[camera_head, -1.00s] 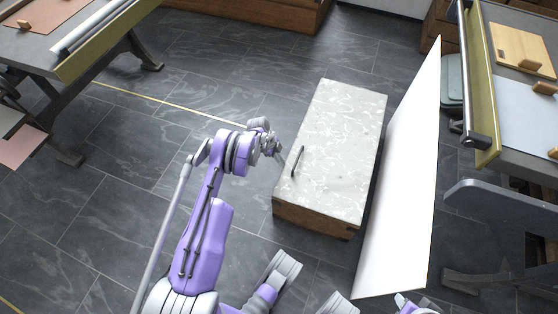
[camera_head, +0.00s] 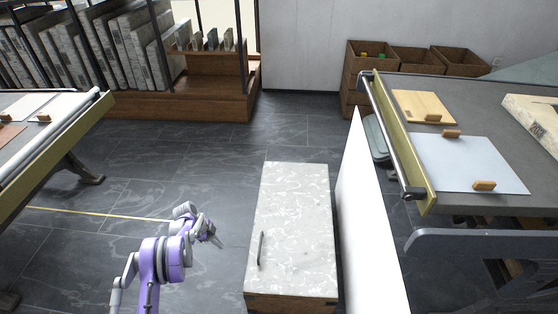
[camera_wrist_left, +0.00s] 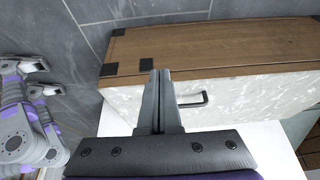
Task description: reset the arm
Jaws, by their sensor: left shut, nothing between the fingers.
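My left gripper (camera_head: 214,238) is at the end of the purple and grey arm in the lower left of the head view. It is over the floor, just left of the low chest, and apart from it in that view. In the left wrist view its two fingers (camera_wrist_left: 161,78) are together with nothing between them. The chest has a pale marbled lid (camera_head: 292,215), a dark handle (camera_head: 261,248) and wooden sides (camera_wrist_left: 210,45). My right gripper does not show clearly in the head view.
A tall white panel (camera_head: 368,240) stands along the chest's right side. A table (camera_head: 470,205) with boards on it is at the right, another table (camera_head: 70,145) at the left. A wooden rack (camera_head: 180,104) and crates (camera_head: 415,61) stand at the back. The floor (camera_head: 180,150) between is clear.

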